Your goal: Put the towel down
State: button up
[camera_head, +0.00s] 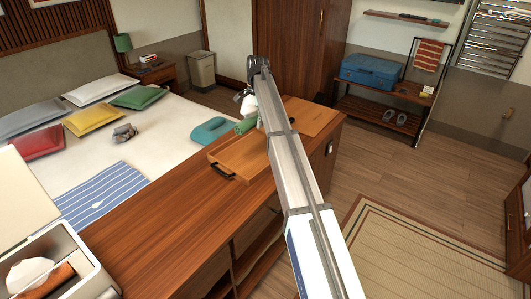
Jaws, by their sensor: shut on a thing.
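My gripper (246,112) is small in the head view, low beside the far end of my arm and partly hidden by it. It is shut on what looks like a rolled green towel (245,126), at the far edge of a wooden tray (236,163). I cannot tell whether the towel touches the tray or hangs just above it. The tray has a dark handle and rests on the long wooden counter (160,230).
The bed (165,125) lies left of the counter, with cushions, a teal item (210,130), a grey item (124,132) and a blue striped cloth (103,197). A white box (62,262) stands front left. A blue suitcase (371,70) sits on a rack at the back right.

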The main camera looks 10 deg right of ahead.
aim_at(253, 165)
jog(key=shift+s+a+f, duration=0.1)
jog(key=shift+a+f, duration=0.05)
notch_tip(253, 165, down, 20)
jog(key=p, duration=0.5)
jog(key=shift+r, duration=0.2)
jog(key=shift+f, duration=0.2)
jog(key=o, duration=1.2)
jog(key=shift+r, duration=0.1)
jog(key=r+b, duration=0.1)
jog(key=r, duration=0.3)
jog(key=d+r+b, duration=0.1)
jog(key=r, duration=0.3)
jog(key=w+r+b, duration=0.1)
jog(key=r, duration=0.3)
jog(key=shift+w+d+r+b, duration=0.1)
jog(key=shift+d+b, duration=0.1)
jog(key=shift+b, duration=0.2)
